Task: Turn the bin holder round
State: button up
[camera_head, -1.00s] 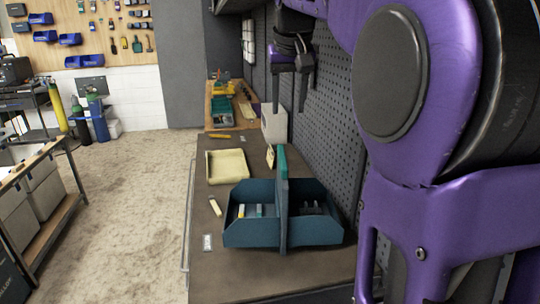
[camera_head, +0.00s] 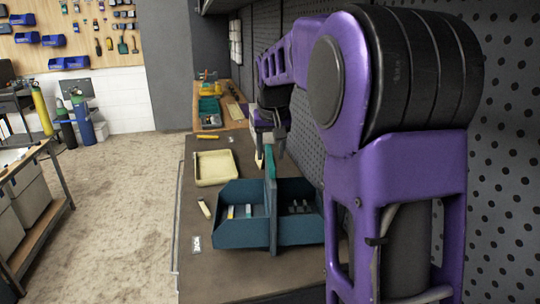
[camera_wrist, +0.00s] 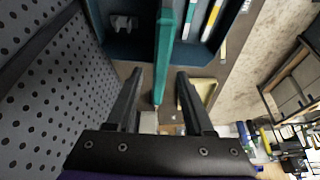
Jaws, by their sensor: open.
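The bin holder (camera_head: 271,238) is dark blue, with a bin on each side of a raised teal middle plate (camera_head: 270,190). It stands on the dark bench top, with small parts in both bins. In the wrist view my gripper (camera_wrist: 159,72) is open, and the teal plate (camera_wrist: 165,50) lines up between the two spread fingers. A gap shows on each side of it. How far the fingertips are from the plate is unclear.
A cream tray (camera_head: 214,180) lies behind the left bin, with a small pale piece (camera_head: 204,208) and a label card (camera_head: 196,244) at left. A perforated panel (camera_head: 505,190) closes off the right side. The bench's front left is mostly clear.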

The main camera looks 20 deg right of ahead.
jog(key=shift+x, duration=0.8)
grip_shut()
dwell(0.9)
